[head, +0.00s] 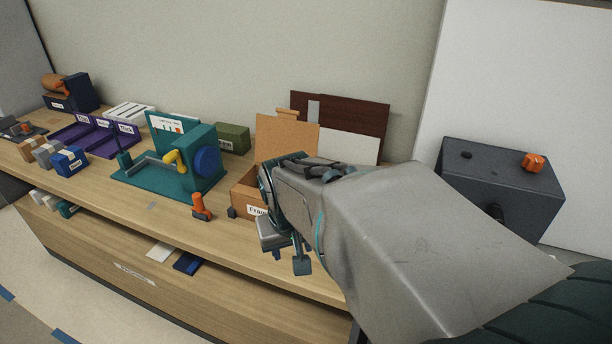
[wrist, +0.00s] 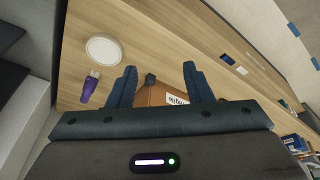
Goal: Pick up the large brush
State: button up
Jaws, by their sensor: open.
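No object is clearly recognisable as the large brush. In the wrist view, a purple-handled item (wrist: 89,88) with a pale end lies on the wooden counter, left of my gripper; it may be a brush, but it is too small to tell. In the head view, my arm covers that part of the counter. My gripper (head: 288,258) is open near the counter's front edge, right of the labelled brown box. In the wrist view its two fingers (wrist: 160,70) are spread apart with nothing held between them. The box and a small dark block appear beyond them.
The brown box (head: 243,201) and small dark block (head: 232,213) stand beside an orange-handled item (head: 200,207). A teal machine (head: 203,158) is farther left. A white disc (wrist: 103,50) lies near the purple item. A dark box with an orange knob (head: 500,185) stands right.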

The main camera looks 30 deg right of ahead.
jog(key=w+d+m+t+p, duration=0.1)
jog(key=w+d+m+p, duration=0.3)
jog(key=d, duration=0.8)
jog(key=w+d+m+t+p, duration=0.15)
jog(key=w+d+m, duration=0.3)
jog(key=d, duration=0.85)
jog(key=shift+g+h, duration=0.4)
jog(key=shift+g, duration=0.05)
jog(key=x, duration=0.2)
jog(key=b+x, duration=0.1)
jog(key=x, duration=0.2)
jog(key=b+x, duration=0.1)
jog(key=x, duration=0.2)
jog(key=shift+w+a, duration=0.3)
jog(key=shift+w, duration=0.05)
jog(key=x, duration=0.4)
jog(key=shift+w+a+f, duration=0.1)
jog(key=shift+a+f, duration=0.05)
jog(key=shift+a, duration=0.15)
jog(key=shift+w+d+f+b, duration=0.2)
jog(key=shift+f+b, duration=0.1)
jog(key=shift+f, duration=0.15)
grip_shut()
